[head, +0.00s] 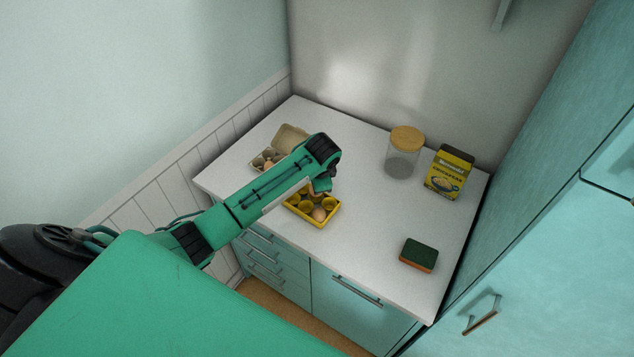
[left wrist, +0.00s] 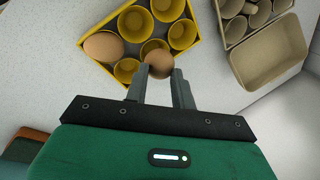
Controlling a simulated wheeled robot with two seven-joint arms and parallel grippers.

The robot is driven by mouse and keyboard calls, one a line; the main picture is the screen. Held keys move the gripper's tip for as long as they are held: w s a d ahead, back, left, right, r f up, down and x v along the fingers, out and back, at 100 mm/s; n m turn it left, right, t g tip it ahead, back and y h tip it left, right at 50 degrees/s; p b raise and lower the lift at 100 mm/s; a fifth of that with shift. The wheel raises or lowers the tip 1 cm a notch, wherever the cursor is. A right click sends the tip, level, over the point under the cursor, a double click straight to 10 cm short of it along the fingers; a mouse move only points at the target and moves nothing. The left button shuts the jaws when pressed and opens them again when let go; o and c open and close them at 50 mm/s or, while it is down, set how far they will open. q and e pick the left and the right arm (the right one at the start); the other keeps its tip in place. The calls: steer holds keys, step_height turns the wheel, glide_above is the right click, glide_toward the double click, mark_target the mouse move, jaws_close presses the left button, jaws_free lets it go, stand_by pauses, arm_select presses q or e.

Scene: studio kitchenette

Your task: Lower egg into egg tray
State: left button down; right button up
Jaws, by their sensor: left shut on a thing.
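The yellow egg tray (head: 297,211) sits on the white counter, partly covered by my left arm in the head view. It also shows at the top of the left wrist view (left wrist: 192,55), with several round cups. One brown egg (left wrist: 103,46) sits in a corner cup of the tray. My left gripper (left wrist: 163,73) is shut on another brown egg (left wrist: 158,58), which is over the tray's near edge beside the cups. I cannot tell whether this egg touches the tray. In the head view the left gripper is mostly hidden behind its wrist. My right gripper is not in view.
An open beige egg carton (head: 292,137) stands left of the tray, close to it. A glass jar with a wooden lid (head: 406,140), a yellow box (head: 449,172) and a green-orange sponge (head: 419,254) stand to the right. The counter between tray and sponge is clear.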

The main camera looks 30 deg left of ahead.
mark_target(311, 203)
arm_select(q)
steer(key=shift+f, duration=0.65)
steer(key=shift+f+b, duration=0.6)
steer(key=shift+f, duration=0.4)
stand_by(0.6)
stand_by(0.3)
steer(key=c, duration=1.1)
jaws_free()
steer(key=shift+r, duration=0.1)
